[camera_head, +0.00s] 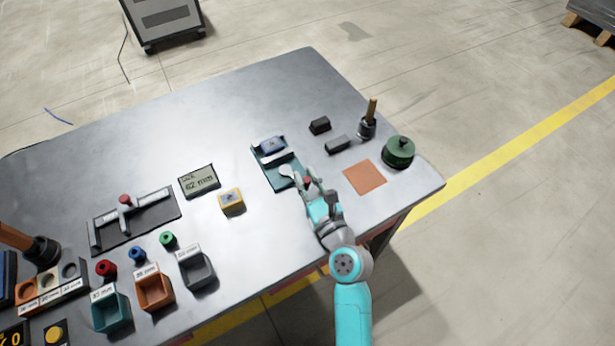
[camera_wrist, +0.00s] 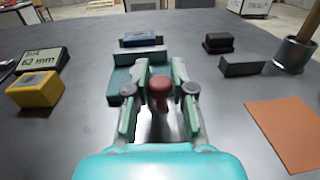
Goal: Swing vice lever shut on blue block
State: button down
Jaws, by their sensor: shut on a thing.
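The vice (camera_head: 265,163) is a teal base with grey jaws near the middle of the table. The blue block (camera_head: 271,143) sits at its far end; it also shows in the wrist view (camera_wrist: 141,40). The vice lever has a dark red knob (camera_wrist: 161,88), also visible in the head view (camera_head: 307,181). My gripper (camera_wrist: 160,80) is at the near end of the vice with its fingers on either side of the knob, shut on it. The lever's shaft below the knob is mostly hidden by my fingers. I cannot tell whether the vice jaw touches the block.
Right of the vice are two dark blocks (camera_head: 320,125), a pot with a wooden handle (camera_head: 368,120), a green round object (camera_head: 398,152) and an orange mat (camera_head: 365,179). A yellow box (camera_head: 231,201) and display (camera_head: 199,180) stand left. The table's near edge lies under my arm.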

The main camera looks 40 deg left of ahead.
jog(key=shift+s, duration=0.15)
jog(key=c, duration=1)
grip_release()
jog(key=v, duration=1.2)
jog(key=shift+s, duration=0.15)
